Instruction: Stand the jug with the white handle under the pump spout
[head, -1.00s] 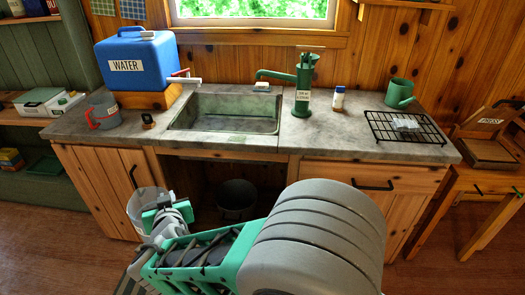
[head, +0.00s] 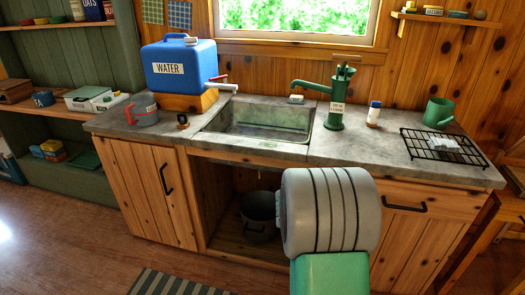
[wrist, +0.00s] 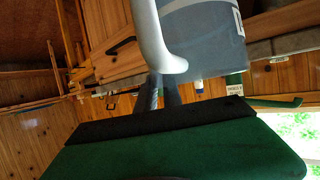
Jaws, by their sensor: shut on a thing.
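In the wrist view, my gripper (wrist: 162,92) is shut on the white handle (wrist: 150,38) of a grey jug (wrist: 208,38). The jug hangs beside the fingers and is cut off by the picture's top edge. In the head view, my arm hides the gripper and this jug. The green hand pump (head: 336,105) stands on the counter right of the sink, its spout (head: 300,84) reaching left over the basin (head: 255,122). The spout also shows in the wrist view (wrist: 278,103), apart from the jug.
A grey jug with a red handle (head: 146,116) stands on the counter near the blue water container (head: 180,68). A pot (head: 258,215) sits below the sink.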

